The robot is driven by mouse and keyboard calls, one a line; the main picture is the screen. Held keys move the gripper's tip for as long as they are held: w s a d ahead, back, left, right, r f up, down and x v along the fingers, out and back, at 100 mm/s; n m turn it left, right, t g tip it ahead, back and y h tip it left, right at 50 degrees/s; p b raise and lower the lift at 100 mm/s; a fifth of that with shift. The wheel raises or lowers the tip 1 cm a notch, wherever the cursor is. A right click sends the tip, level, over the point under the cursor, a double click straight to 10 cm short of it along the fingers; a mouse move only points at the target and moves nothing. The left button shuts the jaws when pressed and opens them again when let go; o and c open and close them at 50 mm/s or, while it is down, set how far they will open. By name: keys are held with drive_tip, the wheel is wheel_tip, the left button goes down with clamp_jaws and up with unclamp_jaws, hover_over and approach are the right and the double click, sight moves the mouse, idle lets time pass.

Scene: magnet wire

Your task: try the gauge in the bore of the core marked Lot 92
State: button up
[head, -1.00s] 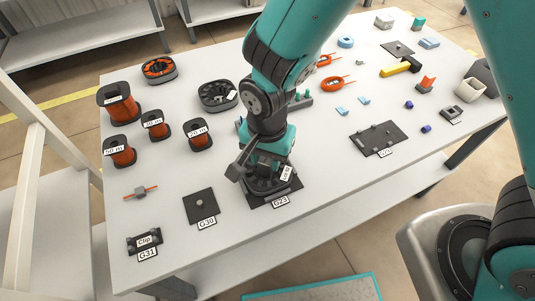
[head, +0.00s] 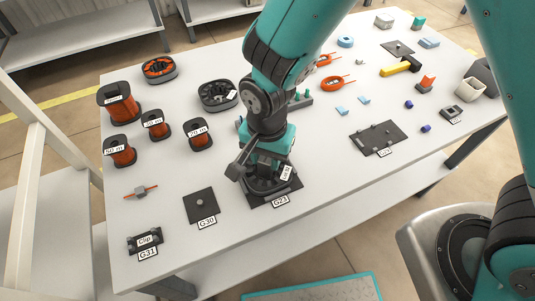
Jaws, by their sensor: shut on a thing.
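A dark ring-shaped core (head: 291,186) sits on the black mat labelled G23, with a small white label on its right side too small to read. My gripper (head: 264,178) points down over the middle of this core, low at its bore. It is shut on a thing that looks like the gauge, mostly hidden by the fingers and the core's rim. I cannot tell how far it is in the bore. A second dark core (head: 205,101) with a white label stands behind, and a dark core with orange winding (head: 146,78) is farther back left.
Several orange wire spools (head: 122,156) stand at the left. The G30 mat (head: 190,215) and the clip holder at G31 (head: 160,248) lie at the front left. A black fixture plate (head: 365,146) is at the right. The table's front edge is clear.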

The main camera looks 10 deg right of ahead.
drive_tip(key=shift+r+p, duration=3)
drive_tip(key=shift+r, duration=0.4)
